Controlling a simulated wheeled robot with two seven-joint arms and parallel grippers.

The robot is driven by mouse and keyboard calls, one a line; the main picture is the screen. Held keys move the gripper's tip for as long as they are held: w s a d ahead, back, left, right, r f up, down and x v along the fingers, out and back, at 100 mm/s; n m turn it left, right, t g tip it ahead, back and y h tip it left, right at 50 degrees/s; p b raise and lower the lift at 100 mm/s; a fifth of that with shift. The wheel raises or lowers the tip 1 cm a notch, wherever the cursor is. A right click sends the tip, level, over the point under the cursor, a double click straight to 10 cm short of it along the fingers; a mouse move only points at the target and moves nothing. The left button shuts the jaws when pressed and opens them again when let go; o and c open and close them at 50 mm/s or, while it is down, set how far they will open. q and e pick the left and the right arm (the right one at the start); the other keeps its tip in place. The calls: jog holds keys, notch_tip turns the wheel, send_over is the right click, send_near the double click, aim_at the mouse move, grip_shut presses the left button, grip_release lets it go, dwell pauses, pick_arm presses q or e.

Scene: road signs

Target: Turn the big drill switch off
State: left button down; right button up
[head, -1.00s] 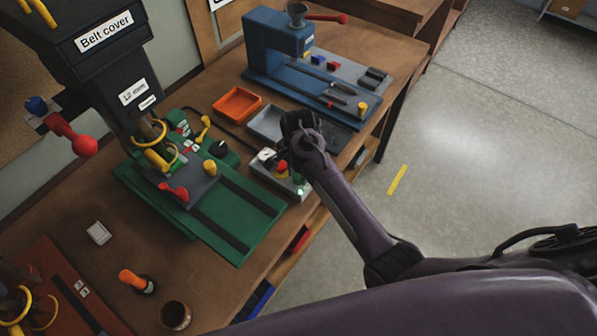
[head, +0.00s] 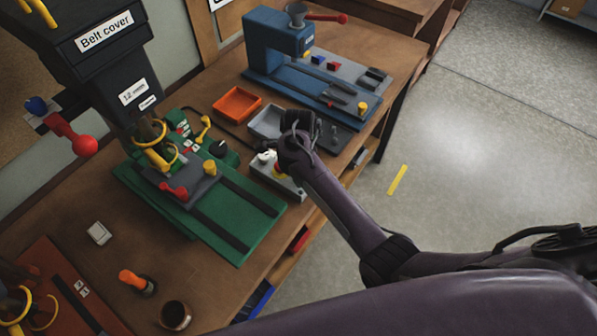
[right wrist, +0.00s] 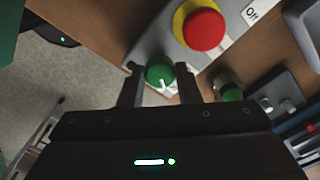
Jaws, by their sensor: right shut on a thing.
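The big drill (head: 115,70) is a tall dark machine with a "Belt cover" label and a green base (head: 235,215). A grey control box (head: 290,187) stands to its right. In the right wrist view the box has a green knob (right wrist: 160,72) with a white mark, a red button (right wrist: 203,29) on a yellow ring and an "Off" label (right wrist: 252,13). My right gripper (right wrist: 160,84) is shut on the green knob, one finger on each side. In the head view my wrist and arm partly cover the box. My left gripper is not in view.
A blue machine (head: 277,45) stands at the back of the bench. An orange tray (head: 236,103) and a grey tray (head: 266,122) lie beyond the box. An orange-handled tool (head: 137,281) and a brown cup (head: 175,315) are at the front. Open floor lies to the right.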

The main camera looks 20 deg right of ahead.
dwell(0.5)
jog(key=o, duration=0.7)
notch_tip(320, 180, up, 8)
jog(key=shift+f+b, duration=0.1)
jog(key=shift+b, duration=0.5)
